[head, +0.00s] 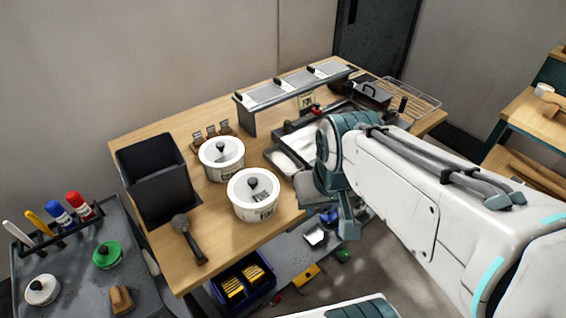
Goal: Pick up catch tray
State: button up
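A shallow dark grey tray (272,155) with a pale inside lies on the wooden worktable, right of the two white lidded tubs. It may be the catch tray; I cannot tell for sure. A larger grey tray-like piece (286,131) sits just behind it, partly hidden by my arm. My gripper (346,228) points down at the table's front right edge, to the right of and nearer than the shallow tray. My wrist hides most of it, and its finger gap does not show. I see nothing held in it.
White lidded tubs (222,158) (254,197), a black bin (152,172) and a dark scoop (186,238) occupy the table's left half. A raised metal rack (292,88) stands at the back. A blue crate (243,282) sits below the front edge. A grey cart (75,262) stands at left.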

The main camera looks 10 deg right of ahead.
aim_at(285, 164)
jog(key=k, duration=0.55)
jog(key=z, duration=1.6)
jog(key=i, duration=1.05)
jog(key=u, duration=1.95)
jog(key=i, duration=0.5)
jog(key=z, duration=0.05)
